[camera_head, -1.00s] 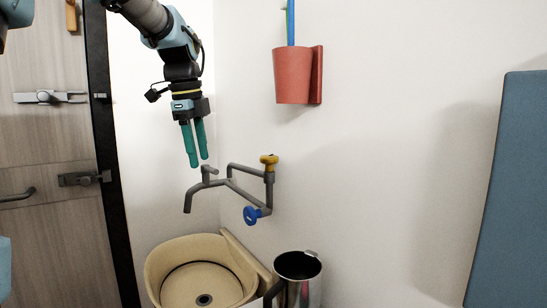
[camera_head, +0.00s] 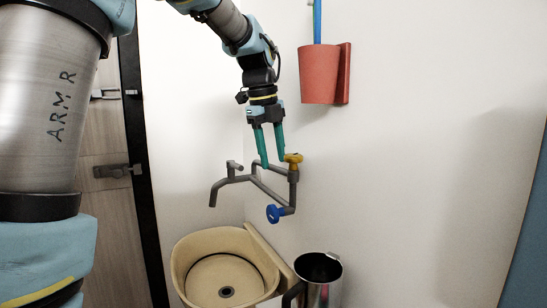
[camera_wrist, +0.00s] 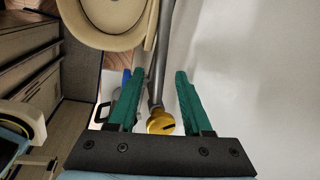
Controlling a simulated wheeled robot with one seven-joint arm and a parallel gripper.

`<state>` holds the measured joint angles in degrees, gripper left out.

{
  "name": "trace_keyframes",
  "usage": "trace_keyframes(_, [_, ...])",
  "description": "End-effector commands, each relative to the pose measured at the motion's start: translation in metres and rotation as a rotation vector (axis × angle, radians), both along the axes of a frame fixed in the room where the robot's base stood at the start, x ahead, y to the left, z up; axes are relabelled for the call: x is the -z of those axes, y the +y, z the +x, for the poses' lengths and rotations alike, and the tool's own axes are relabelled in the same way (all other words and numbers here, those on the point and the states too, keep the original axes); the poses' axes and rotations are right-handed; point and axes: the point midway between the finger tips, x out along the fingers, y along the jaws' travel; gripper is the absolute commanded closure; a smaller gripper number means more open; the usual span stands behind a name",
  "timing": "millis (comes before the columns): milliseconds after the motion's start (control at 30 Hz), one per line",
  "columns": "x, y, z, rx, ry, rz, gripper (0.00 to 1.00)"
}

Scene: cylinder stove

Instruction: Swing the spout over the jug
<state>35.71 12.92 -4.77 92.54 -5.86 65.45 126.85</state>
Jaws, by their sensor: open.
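The grey spout (camera_head: 230,182) reaches left from the wall pipework, and its downturned end hangs over the basin's left part. A yellow knob (camera_head: 293,158) and a blue knob (camera_head: 273,213) sit on the pipework. The metal jug (camera_head: 318,277) stands to the right of the basin. My gripper (camera_head: 274,164) is open just above the pipework, left of the yellow knob. In the wrist view my green fingers (camera_wrist: 155,88) stand on either side of a grey pipe (camera_wrist: 158,75), with the yellow knob (camera_wrist: 161,122) between their bases. I cannot tell whether they touch it.
The beige basin (camera_head: 185,262) is below the spout. A red holder (camera_head: 320,75) hangs on the wall above and to the right. A door (camera_head: 108,180) is at the left, and a blue panel (camera_head: 530,245) is at the right edge. The wall between holder and panel is bare.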

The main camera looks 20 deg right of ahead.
Motion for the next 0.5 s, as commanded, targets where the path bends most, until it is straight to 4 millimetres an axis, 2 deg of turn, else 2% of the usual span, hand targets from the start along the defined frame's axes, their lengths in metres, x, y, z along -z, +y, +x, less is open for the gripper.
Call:
trace_keyframes(200, [0.0125,-0.0023,0.0004,0.0,0.0,0.0,0.5])
trace_keyframes(433, [0.0134,-0.0024,0.0006,-0.001,-0.001,-0.001,0.5])
trace_keyframes(500, [0.0133,-0.0024,0.0006,-0.001,-0.001,-0.001,0.56])
